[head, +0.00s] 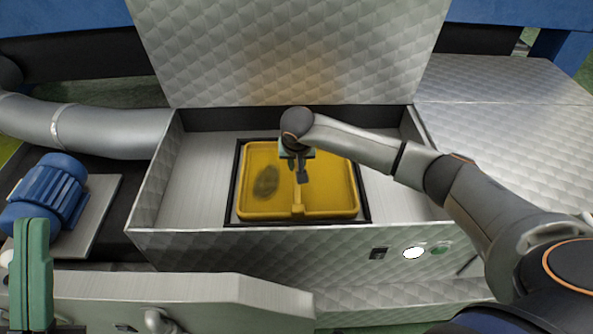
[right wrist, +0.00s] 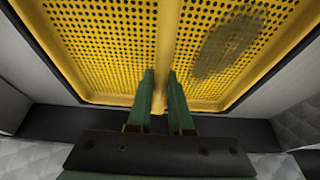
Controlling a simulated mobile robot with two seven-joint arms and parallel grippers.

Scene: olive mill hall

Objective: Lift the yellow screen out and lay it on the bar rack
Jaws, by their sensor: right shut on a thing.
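The yellow screen (head: 330,185) is a perforated, rimmed tray with a raised middle rib and a dark oval patch on its left half. It sits within a dark frame inside an open steel housing. My right gripper (head: 302,177) is over the middle of the screen, shut on its rib. In the right wrist view the fingers (right wrist: 160,85) stand one on each side of the rib of the screen (right wrist: 110,45). My left gripper (head: 30,270) is at the lower left, away from the screen; its jaw gap cannot be made out. I cannot identify a bar rack.
The steel housing (head: 160,205) has walls around the screen and a raised quilted lid (head: 290,50) behind. Its front has a dark switch and white and green buttons (head: 438,248). A blue motor (head: 50,192) and a grey pipe (head: 110,130) are at the left.

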